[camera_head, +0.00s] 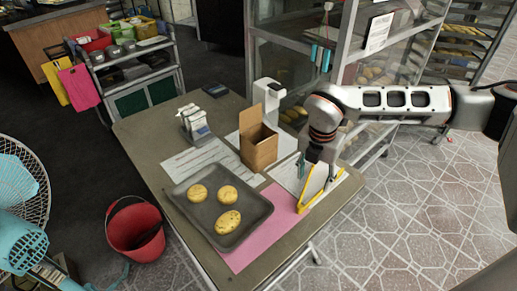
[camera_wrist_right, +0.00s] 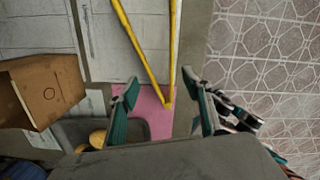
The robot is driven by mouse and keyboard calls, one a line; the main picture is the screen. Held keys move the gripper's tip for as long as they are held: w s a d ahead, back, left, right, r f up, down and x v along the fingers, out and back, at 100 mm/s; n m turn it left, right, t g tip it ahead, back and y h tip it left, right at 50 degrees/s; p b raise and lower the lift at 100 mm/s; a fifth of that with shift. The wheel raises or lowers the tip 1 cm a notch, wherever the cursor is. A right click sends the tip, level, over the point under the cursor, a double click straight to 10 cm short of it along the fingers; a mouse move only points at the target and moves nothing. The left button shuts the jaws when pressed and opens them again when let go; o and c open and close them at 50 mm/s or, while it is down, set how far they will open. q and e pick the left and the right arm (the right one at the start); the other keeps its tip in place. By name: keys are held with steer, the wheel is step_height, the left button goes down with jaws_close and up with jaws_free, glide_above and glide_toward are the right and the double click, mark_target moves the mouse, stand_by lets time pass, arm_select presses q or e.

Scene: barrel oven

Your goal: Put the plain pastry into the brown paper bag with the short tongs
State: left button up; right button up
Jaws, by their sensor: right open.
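A dark tray (camera_head: 256,222) on the table holds three round pastries. Two look plainer, the back left pastry (camera_head: 197,193) and the back right pastry (camera_head: 228,193); the front pastry (camera_head: 228,222) is speckled. The open brown paper bag (camera_head: 258,150) stands upright behind the tray and shows left in the wrist view (camera_wrist_right: 42,92). Yellow tongs (camera_head: 305,202) lie at the table's right side, their arms meeting near the pink mat (camera_wrist_right: 168,104). My right gripper (camera_wrist_right: 165,108) is open above the tongs, with their joined end between its fingers in the picture. My left gripper is out of view.
A pink mat (camera_head: 250,252) lies under the tray. A small white holder (camera_head: 193,122) and a white stand (camera_head: 268,95) are at the table's back. A red bucket (camera_head: 135,232) is on the floor at left. A glass cabinet (camera_head: 290,60) stands behind.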

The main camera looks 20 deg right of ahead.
mark_target(311, 194)
steer(key=f, duration=0.2)
steer(key=f+b, duration=0.1)
steer(key=f, duration=0.1)
steer(key=shift+w+d+f, duration=0.15)
steer(key=shift+d+f, duration=0.05)
steer(key=shift+f, duration=0.65)
arm_select(q)
steer(key=shift+w+a+f, duration=0.3)
steer(key=shift+w+a, duration=0.05)
steer(key=shift+w, duration=0.25)
steer(key=shift+s, duration=0.1)
steer(key=shift+s+d+f, duration=0.1)
arm_select(e)
steer(key=c, duration=0.7)
